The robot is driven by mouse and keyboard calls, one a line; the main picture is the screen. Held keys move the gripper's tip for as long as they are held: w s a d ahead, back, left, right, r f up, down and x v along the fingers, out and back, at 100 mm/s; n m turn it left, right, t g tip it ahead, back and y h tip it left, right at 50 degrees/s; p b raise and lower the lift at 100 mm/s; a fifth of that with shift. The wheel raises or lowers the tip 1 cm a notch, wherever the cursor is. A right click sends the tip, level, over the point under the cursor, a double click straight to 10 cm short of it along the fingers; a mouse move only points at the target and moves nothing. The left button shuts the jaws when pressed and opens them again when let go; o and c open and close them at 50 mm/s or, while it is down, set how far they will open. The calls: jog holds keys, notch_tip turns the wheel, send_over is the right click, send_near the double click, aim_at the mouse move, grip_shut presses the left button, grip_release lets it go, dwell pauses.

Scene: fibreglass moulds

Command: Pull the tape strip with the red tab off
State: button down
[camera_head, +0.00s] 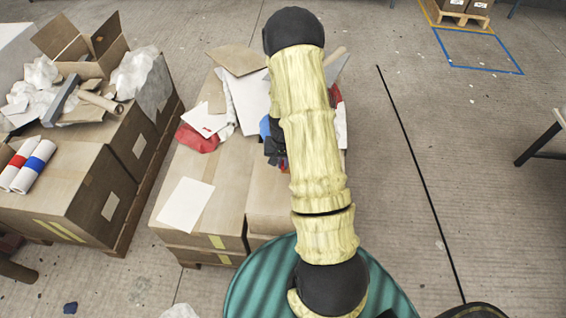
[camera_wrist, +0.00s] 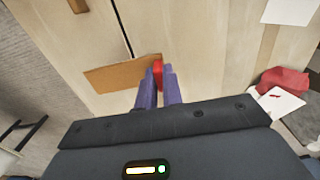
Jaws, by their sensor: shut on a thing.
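In the wrist view, a brown tape strip (camera_wrist: 115,76) lies across the dark seam of a pale cardboard box (camera_wrist: 190,35). A red tab (camera_wrist: 158,70) is at its right end, between the tips of my gripper (camera_wrist: 158,80). The purple fingers are shut on the red tab. I cannot tell whether any of the strip is lifted from the box. The strip, the tab and my gripper do not show in the head view, where my arm covers the middle.
Stacked boxes (camera_head: 223,185) carry a white sheet (camera_head: 185,205), a red cloth (camera_head: 197,139) and loose cardboard. On the left, another box stack (camera_head: 95,190) holds crumpled paper and rolls (camera_head: 35,165). Floor to the right is mostly clear, with a dark line (camera_head: 415,165) and a table leg (camera_head: 538,145).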

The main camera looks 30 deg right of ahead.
jog(key=shift+r+p, duration=1.85)
jog(key=shift+r, duration=0.85)
jog(key=shift+f, duration=0.1)
